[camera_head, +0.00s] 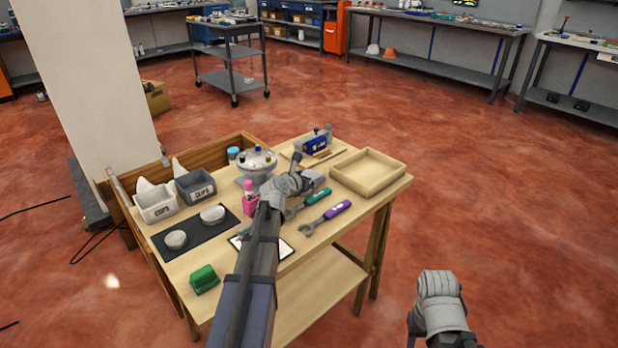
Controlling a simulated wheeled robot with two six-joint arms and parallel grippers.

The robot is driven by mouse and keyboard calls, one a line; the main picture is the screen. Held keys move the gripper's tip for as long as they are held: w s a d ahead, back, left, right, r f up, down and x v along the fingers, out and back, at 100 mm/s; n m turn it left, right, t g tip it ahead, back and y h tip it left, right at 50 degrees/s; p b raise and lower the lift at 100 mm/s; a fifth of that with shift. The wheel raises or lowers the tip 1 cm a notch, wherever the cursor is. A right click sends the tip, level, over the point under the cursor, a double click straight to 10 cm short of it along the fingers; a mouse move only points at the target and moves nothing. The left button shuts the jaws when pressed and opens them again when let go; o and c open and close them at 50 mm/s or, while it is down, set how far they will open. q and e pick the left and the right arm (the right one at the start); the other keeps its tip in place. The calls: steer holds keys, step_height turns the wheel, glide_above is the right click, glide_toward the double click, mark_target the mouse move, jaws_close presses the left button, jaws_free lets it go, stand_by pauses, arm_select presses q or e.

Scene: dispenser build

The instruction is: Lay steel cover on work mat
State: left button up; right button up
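A dark work mat (160,246) lies at the left of the wooden table. Two round pale grey metal-looking pieces rest on it, one at the front left (176,240) and one at the back right (212,214); I cannot tell whether either is the steel cover. My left gripper (314,178) is over the middle of the table, right of the mat and apart from it. Its fingers are small and partly hidden by its own wrist, so whether it is open or holds anything is unclear. My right arm is beyond the table's right side; its fingertips are not visible.
Two bins (156,203) (196,186) stand behind the mat. A round grey stand (257,162), a pink holder (250,205), a blue device (314,145) and an empty wooden tray (368,172) stand further right. Wrenches (326,217) lie in front of the tray. A green block (204,279) sits at the front.

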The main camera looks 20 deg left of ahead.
arm_select(q)
steer(key=shift+o, duration=0.4)
steer(key=shift+r, duration=0.1)
steer(key=shift+s+r+p, duration=0.2)
steer(key=shift+s+p, duration=0.1)
steer(key=shift+p, duration=0.05)
steer(key=p+v, duration=0.4)
steer(key=v, duration=0.6)
steer(key=shift+s+r, duration=0.3)
steer(key=shift+s, duration=0.3)
